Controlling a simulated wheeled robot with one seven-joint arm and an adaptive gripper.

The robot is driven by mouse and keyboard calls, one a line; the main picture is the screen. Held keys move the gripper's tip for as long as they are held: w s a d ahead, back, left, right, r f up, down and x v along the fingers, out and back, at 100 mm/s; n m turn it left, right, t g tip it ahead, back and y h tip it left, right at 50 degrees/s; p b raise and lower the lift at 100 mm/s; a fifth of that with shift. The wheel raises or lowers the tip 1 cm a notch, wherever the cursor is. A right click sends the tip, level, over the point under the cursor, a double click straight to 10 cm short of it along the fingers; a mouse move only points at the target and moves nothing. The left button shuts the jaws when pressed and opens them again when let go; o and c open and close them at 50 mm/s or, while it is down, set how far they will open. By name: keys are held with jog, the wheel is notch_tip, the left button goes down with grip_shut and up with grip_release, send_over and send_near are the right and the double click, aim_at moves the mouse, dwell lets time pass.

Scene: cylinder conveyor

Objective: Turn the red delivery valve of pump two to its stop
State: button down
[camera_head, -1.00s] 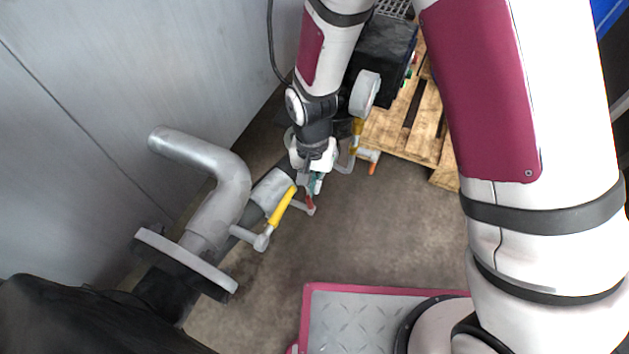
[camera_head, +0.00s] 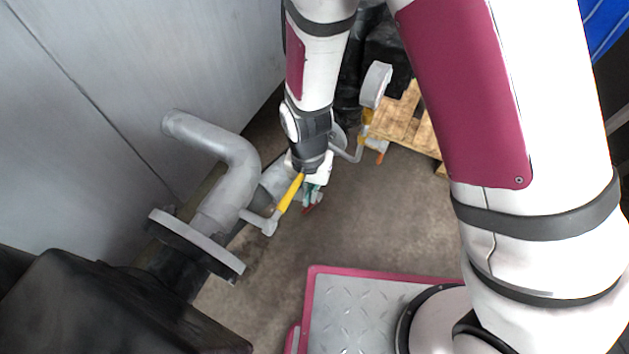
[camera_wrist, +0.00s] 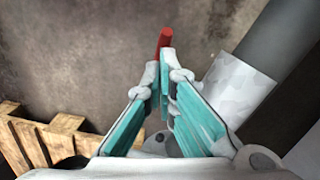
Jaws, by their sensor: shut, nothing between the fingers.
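The red valve handle (camera_wrist: 165,38) shows in the wrist view as a short red bar just beyond my fingertips. In the head view only a small red bit (camera_head: 308,209) shows at the tip of my gripper (camera_head: 313,193); my gripper hides the rest of the valve. In the wrist view my gripper (camera_wrist: 160,68) has its teal-padded fingers drawn together at the tips, with nothing between them. The tips are at the near end of the red handle; I cannot tell whether they touch it.
A yellow lever (camera_head: 290,193) stands close to the left of my gripper. A grey bent pipe (camera_head: 236,160) with a flange (camera_head: 196,245) lies left. Floor right of the gripper is clear.

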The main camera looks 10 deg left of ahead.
jog(key=shift+s+a+f, duration=0.25)
jog(key=shift+s+f, duration=0.2)
jog(key=shift+s, duration=0.35)
